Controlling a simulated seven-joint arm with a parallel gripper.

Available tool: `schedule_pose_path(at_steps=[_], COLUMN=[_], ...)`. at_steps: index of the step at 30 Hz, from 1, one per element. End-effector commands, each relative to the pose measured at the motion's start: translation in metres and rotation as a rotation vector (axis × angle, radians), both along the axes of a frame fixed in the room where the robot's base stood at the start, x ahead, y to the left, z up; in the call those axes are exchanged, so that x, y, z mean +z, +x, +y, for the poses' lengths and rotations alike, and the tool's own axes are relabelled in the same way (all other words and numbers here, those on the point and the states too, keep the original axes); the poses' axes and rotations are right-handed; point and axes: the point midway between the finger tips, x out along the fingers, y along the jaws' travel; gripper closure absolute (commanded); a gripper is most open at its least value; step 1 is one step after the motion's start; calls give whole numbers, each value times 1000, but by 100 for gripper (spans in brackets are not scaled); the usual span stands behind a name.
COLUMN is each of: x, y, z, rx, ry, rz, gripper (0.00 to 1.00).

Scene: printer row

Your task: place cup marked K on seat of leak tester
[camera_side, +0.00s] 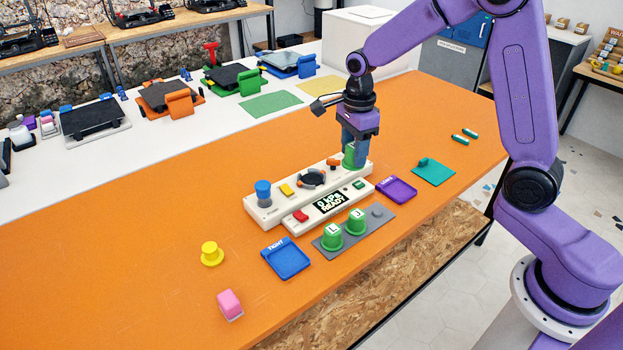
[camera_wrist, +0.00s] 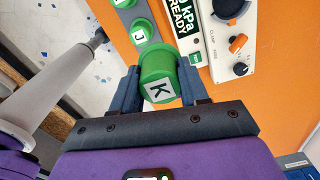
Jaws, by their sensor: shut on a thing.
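The green cup marked K (camera_wrist: 158,90) is between the fingers of my gripper (camera_side: 355,150), which is shut on it. Its K label faces the wrist camera; in the side view the cup (camera_side: 349,157) is partly hidden by the fingers. The white leak tester (camera_side: 268,213) lies on the orange table, its display showing "0 kPa READY". Its dark round seat (camera_side: 311,179) is left of the cup in the side view and partly shows at the top of the wrist view (camera_wrist: 230,6). The cup appears raised near the tester's right end, apart from the seat.
A grey rack (camera_side: 377,228) holds two green cups, one marked J (camera_wrist: 140,33), and a bare peg. A blue tray marked TIGHT (camera_side: 287,260), purple tray (camera_side: 397,190) and teal pad (camera_side: 434,172) lie nearby. A blue knob (camera_side: 263,192) stands on the tester. The table's left is mostly clear.

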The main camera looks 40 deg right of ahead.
Motion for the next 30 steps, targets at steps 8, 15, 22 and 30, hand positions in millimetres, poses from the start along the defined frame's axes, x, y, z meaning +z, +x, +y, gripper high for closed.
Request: schedule_pose_path(at_steps=[8, 15, 22, 30], x=[-15, -33, -60, -88], y=[36, 76, 107, 132], z=[3, 6, 8, 10], rx=[-2, -1, 0, 0], ry=[-1, 0, -1, 0], rz=[1, 1, 2, 0], gripper=[90, 90, 90, 90])
